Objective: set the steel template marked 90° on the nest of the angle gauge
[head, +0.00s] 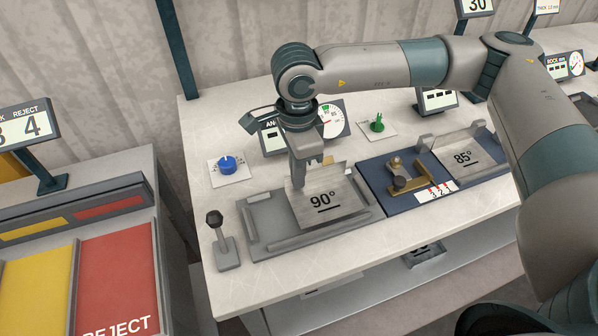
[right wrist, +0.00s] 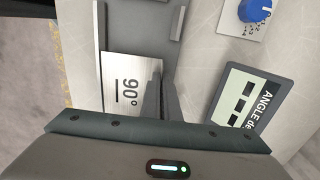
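The steel template marked 90° (head: 330,206) is over the grey nest of the angle gauge (head: 265,216), inside its rails as seen in the head view. I cannot tell whether it touches the nest. My right gripper (head: 299,182) points down at the template's back left, its fingers closed together on the template's upstanding flange. In the right wrist view the template (right wrist: 122,80) lies beside the nearly closed fingers (right wrist: 163,88). The gauge's display (right wrist: 250,97) stands behind the nest, partly hidden by my arm in the head view. My left gripper is not in view.
A blue base with a brass fixture (head: 401,184) stands between. A black-knobbed lever (head: 216,222) is left of the nest. Blue (head: 228,164) and green (head: 377,124) knobs sit behind. Left are reject bins (head: 116,285).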

